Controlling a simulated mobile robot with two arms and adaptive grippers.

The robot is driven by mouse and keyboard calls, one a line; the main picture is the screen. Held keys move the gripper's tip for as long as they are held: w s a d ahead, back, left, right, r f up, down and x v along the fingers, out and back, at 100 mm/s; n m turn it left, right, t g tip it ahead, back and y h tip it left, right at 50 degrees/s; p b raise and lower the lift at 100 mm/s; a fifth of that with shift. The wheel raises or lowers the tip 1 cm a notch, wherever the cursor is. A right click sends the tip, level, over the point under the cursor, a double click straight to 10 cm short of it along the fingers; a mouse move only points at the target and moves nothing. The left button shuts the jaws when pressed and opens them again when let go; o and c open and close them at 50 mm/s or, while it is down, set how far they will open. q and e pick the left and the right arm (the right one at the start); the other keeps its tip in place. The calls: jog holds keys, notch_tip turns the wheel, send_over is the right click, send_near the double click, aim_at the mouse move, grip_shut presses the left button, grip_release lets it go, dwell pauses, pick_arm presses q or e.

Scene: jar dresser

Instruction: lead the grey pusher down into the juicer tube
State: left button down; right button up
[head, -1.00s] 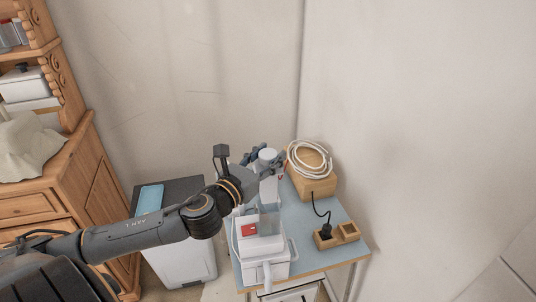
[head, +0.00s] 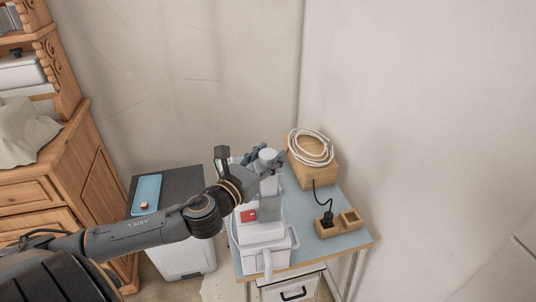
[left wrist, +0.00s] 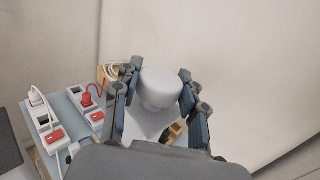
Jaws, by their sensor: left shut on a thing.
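The grey pusher (head: 268,155) stands roughly upright, its pale round top between the fingers of my left gripper (head: 264,161). The gripper is shut on it; in the left wrist view the pusher (left wrist: 162,86) fills the space between the two dark fingers. Its lower end is hidden. A white appliance with a red switch (head: 262,232) stands on the small blue table in front of the gripper, with a grey box-like part (head: 269,208) on top. A pale body shows under the pusher, but I cannot tell whether it is the juicer tube or whether the pusher is inside it. My right gripper is not in view.
The blue table (head: 343,207) also holds a wooden box (head: 316,174) with a coiled white cable (head: 310,147) and a wooden two-hole block (head: 337,224) with a black plug. Walls close off the back and right.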

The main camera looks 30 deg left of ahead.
pick_arm(q)
jog(key=shift+f, duration=0.2)
jog(key=c, duration=0.7)
grip_release()
jog(key=shift+s, duration=3.75)
